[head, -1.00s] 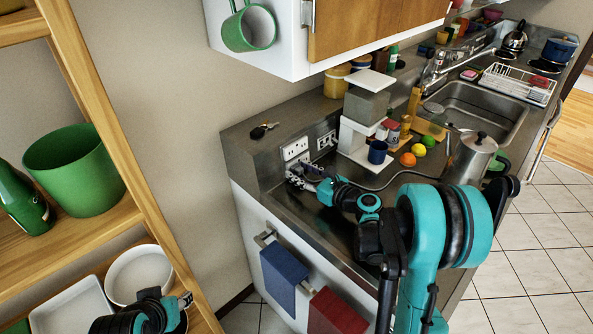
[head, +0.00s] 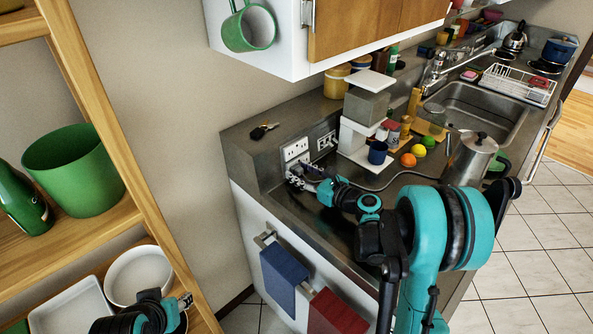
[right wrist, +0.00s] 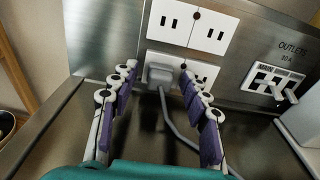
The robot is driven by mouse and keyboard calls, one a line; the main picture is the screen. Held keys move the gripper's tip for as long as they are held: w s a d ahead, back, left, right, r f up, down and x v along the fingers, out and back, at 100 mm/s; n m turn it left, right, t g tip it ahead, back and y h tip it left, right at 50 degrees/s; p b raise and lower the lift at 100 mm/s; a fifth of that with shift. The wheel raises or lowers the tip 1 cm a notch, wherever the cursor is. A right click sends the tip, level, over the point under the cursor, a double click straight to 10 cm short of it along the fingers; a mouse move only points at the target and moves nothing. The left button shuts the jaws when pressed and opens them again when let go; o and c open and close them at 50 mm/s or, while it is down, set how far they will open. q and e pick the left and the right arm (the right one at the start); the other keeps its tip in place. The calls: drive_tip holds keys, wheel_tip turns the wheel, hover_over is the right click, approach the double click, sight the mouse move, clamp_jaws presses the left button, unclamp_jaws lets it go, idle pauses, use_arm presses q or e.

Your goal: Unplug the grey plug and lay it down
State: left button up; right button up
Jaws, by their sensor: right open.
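The grey plug (right wrist: 160,74) sits in the lower white outlet (right wrist: 204,70) on the metal wall panel in the right wrist view. Its grey cord (right wrist: 171,118) hangs down and runs off to the lower right. My right gripper (right wrist: 157,72) is open, with one finger left of the plug and one right of it. Gaps show on both sides of the plug. In the head view my right gripper (head: 296,178) is at the outlets and hides the plug. My left gripper (head: 186,301) is at the lower left by the wooden shelf; its jaw opening is too small to judge.
A second white outlet (right wrist: 194,25) is directly above. A switch panel (right wrist: 272,82) is to the right. In the head view a blue mug (head: 377,152), fruits and a metal pot (head: 470,160) stand on the counter. Bare counter (head: 320,215) lies below the outlets.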

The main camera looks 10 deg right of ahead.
sight(302, 172)
idle(0.4)
clamp_jaws()
drive_tip(key=shift+v, duration=3)
